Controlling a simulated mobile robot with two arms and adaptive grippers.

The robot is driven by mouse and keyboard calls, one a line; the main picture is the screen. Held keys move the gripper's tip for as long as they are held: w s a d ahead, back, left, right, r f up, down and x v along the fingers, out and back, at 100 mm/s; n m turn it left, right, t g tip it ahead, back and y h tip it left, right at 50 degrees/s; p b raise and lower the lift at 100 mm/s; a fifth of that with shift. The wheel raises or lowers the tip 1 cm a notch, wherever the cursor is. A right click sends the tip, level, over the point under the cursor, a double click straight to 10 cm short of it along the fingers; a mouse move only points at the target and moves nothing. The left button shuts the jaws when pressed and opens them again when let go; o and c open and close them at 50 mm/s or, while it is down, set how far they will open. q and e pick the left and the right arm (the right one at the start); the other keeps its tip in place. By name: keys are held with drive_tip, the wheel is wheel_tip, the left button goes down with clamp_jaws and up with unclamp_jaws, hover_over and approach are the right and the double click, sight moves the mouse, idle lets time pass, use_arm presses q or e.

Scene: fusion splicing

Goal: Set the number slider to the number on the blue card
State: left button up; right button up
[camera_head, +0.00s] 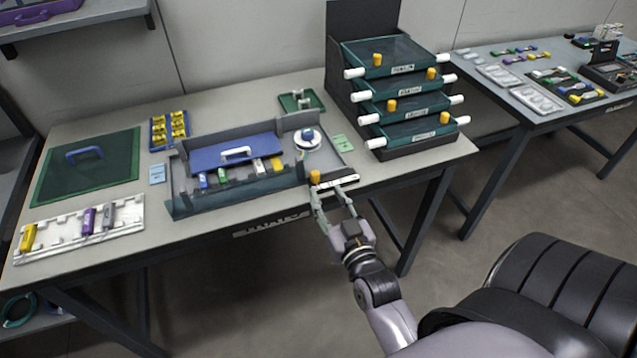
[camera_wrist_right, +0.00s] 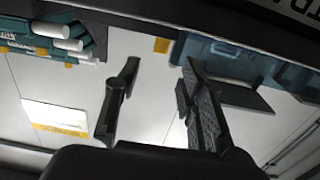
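The number slider (camera_head: 344,181) is a pale strip at the front edge of the table, with an orange knob (camera_head: 315,177) at its left end. The blue card (camera_head: 157,173) lies left of the grey tray; its number is too small to read. My right gripper (camera_head: 331,190) is open at the table's front edge, its left finger close to the knob. I cannot tell whether it touches. In the right wrist view the two fingers (camera_wrist_right: 160,66) stand apart with nothing clearly between them. My left gripper is not in view.
A green card (camera_head: 341,142) lies behind the slider. A dark rack of green drawers (camera_head: 404,84) with orange knobs stands at the right. A white holder (camera_head: 62,238) lies front left.

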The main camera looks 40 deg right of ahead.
sight(317, 176)
drive_tip(key=shift+b+x, duration=0.75)
drive_tip(key=shift+x, duration=2.4)
drive_tip(key=shift+c, duration=0.3)
clamp_jaws()
